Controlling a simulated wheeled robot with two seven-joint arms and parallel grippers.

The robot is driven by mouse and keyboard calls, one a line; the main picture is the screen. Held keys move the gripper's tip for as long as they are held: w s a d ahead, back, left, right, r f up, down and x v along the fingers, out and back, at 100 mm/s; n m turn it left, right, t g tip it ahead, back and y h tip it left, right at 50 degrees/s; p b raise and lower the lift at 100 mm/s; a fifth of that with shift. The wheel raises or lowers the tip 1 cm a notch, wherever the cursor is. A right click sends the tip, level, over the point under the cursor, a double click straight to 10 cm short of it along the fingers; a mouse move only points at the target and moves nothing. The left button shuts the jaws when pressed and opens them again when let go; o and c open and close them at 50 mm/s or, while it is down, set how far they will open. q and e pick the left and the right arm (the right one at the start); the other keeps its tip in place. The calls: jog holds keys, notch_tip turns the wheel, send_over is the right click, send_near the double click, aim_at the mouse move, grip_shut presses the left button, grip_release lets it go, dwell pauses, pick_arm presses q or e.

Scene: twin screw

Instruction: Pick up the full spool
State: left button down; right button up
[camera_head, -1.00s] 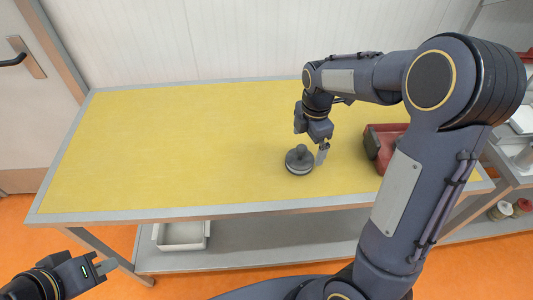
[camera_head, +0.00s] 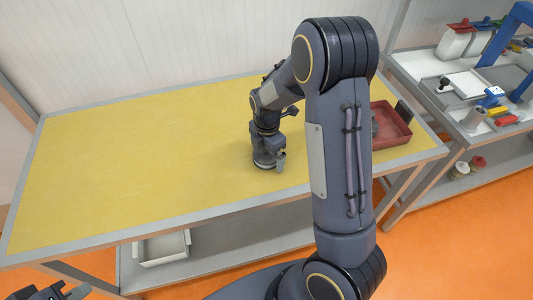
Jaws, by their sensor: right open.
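Two small spools stand on the lower shelf of the right-hand bench: a pale one with a dark top (camera_head: 459,172) and a reddish one (camera_head: 478,163). Which is full is too small to tell. My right gripper (camera_head: 270,158) is open and low over the yellow table, at a dark grey round piece (camera_head: 265,165), mostly hidden by it. I cannot tell whether they touch. My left gripper (camera_head: 66,292) is at the bottom left corner, partly cut off, with its fingertips apart and nothing seen between them.
A red tray (camera_head: 393,140) holding a grey part stands on the right of the yellow table (camera_head: 130,150); my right arm partly covers it. A white bin (camera_head: 162,250) is on the shelf below. The right bench (camera_head: 420,72) holds bottles and tools. The table's left side is clear.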

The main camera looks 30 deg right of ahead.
jog(key=c, duration=1.1)
jog(key=shift+r, duration=0.1)
jog(key=shift+r, duration=0.5)
jog(key=r, duration=0.2)
jog(key=shift+s+d+r+b, duration=0.1)
jog(key=shift+s+r+b, duration=0.15)
jog(key=shift+r+b, duration=0.1)
jog(key=s+d+r+b, duration=0.2)
jog(key=s+d+r, duration=0.2)
jog(key=s+r, duration=0.65)
notch_tip(320, 180, up, 20)
jog(key=s+p, duration=0.2)
jog(key=p, duration=0.5)
jog(key=shift+s, duration=0.2)
